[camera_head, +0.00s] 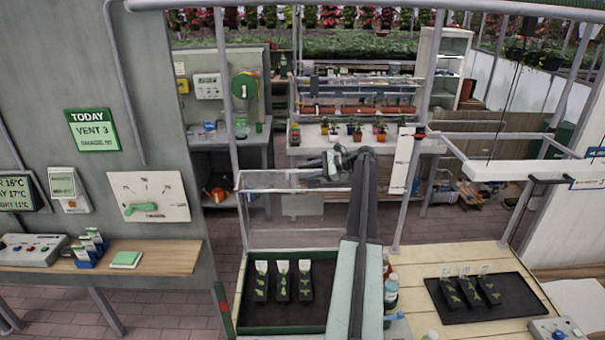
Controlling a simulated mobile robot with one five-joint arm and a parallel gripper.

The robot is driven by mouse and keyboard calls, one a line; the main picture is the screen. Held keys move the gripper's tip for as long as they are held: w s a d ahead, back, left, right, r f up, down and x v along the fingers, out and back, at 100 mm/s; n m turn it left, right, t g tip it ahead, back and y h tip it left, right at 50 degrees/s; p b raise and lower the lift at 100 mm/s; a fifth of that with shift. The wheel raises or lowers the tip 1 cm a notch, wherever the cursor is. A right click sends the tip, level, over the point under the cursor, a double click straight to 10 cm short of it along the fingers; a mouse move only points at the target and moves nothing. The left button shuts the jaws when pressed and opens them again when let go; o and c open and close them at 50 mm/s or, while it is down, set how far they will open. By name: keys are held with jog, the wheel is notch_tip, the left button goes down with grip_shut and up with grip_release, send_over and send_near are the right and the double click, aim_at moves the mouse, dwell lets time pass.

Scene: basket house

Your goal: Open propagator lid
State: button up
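The propagator is a green-rimmed tray (268,330) with dark soil at bottom centre. Three dark packs of seedlings (282,283) with white labels stand in it. Its clear lid (290,212) appears raised, standing up at the tray's back edge with its pale rim (275,190) high. My arm reaches up from the bottom, along the tray's right side. My gripper (332,168) is at the upper right of the lid, close to its top rim. I cannot tell whether it touches the rim or whether its fingers are open. The arm hides the lid's right edge.
Right of my arm, a wooden bench (425,262) holds a black tray (520,295) of seedlings and some bottles (390,290). A pale beam with a dark handle (550,180) hangs above it. A grey wall with a wooden shelf (165,257) stands left. Brick floor shows between.

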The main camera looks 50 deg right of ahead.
jog(key=shift+s+d+r, duration=0.1)
jog(key=shift+s, duration=0.05)
jog(key=p+v, duration=0.2)
jog(key=v, duration=0.5)
jog(key=shift+r+p, duration=0.1)
jog(key=shift+p, duration=0.3)
jog(key=shift+s, duration=0.15)
